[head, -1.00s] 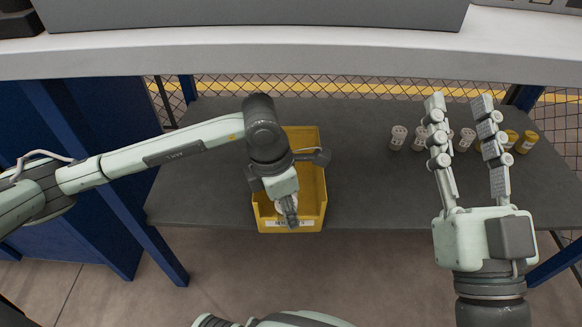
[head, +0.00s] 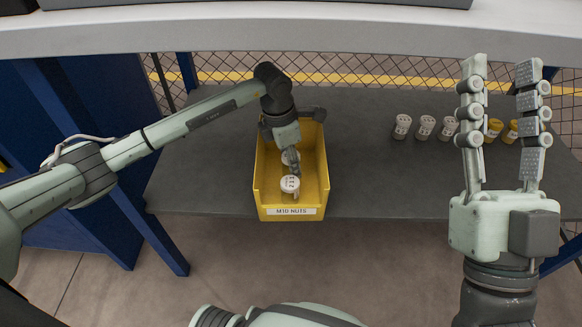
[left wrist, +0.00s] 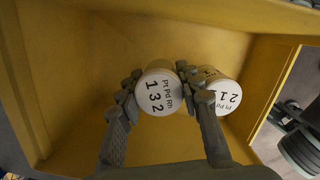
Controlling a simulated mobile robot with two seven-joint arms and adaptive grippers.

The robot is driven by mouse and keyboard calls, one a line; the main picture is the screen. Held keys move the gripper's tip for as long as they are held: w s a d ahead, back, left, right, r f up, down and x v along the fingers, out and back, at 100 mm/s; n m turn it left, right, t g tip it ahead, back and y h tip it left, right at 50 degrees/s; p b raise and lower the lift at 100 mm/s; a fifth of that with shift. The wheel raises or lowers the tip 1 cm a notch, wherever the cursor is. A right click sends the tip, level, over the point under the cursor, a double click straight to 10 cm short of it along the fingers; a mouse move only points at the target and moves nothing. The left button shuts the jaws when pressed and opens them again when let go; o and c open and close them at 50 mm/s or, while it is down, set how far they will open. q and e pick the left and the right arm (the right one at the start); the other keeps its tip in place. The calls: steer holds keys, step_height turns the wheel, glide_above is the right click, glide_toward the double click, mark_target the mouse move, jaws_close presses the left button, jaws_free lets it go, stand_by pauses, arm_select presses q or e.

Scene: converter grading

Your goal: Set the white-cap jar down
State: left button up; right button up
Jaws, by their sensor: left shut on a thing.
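A white-cap jar marked "Pt Pd Rh 132" (left wrist: 158,92) is between my left gripper's fingers in the left wrist view. It is partly hidden behind the gripper in the head view (head: 287,157). My left gripper (head: 292,168) is shut on this jar inside the yellow bin labelled M10 NUTS (head: 262,195). A second white-cap jar (head: 290,185) stands in the bin nearer its front; it shows beside the right finger in the left wrist view (left wrist: 226,92). Whether the held jar touches the bin floor I cannot tell. My right gripper (head: 501,65) is open and empty.
The bin sits at the front edge of the dark table (head: 215,165). White-cap jars (head: 402,126) and yellow-cap jars (head: 512,131) stand in a row at the right, partly behind my right gripper. A pale shelf (head: 250,32) crosses above. The table between bin and row is clear.

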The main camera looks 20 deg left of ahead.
arm_select(q)
steer(key=shift+f, duration=0.75)
arm_select(e)
steer(key=shift+s+d+r, duration=0.15)
steer(key=shift+s, duration=0.05)
arm_select(q)
steer(key=shift+f, duration=0.15)
steer(key=o, duration=0.9)
arm_select(e)
steer(key=shift+s+r+t, duration=0.1)
steer(key=shift+t, duration=0.2)
arm_select(q)
steer(key=shift+r, duration=0.5)
steer(key=r, duration=0.4)
steer(key=a+r+p, duration=0.1)
steer(key=r, duration=0.1)
steer(key=shift+s+r, duration=0.35)
steer(key=shift+r, duration=0.05)
arm_select(e)
steer(key=shift+w+a+f+g, duration=0.3)
steer(key=shift+w+f+g, duration=0.15)
steer(key=shift+f+g, duration=0.15)
steer(key=shift+w+a+f+g, duration=0.25)
steer(key=shift+w+f+g, duration=0.25)
steer(key=shift+g, duration=0.1)
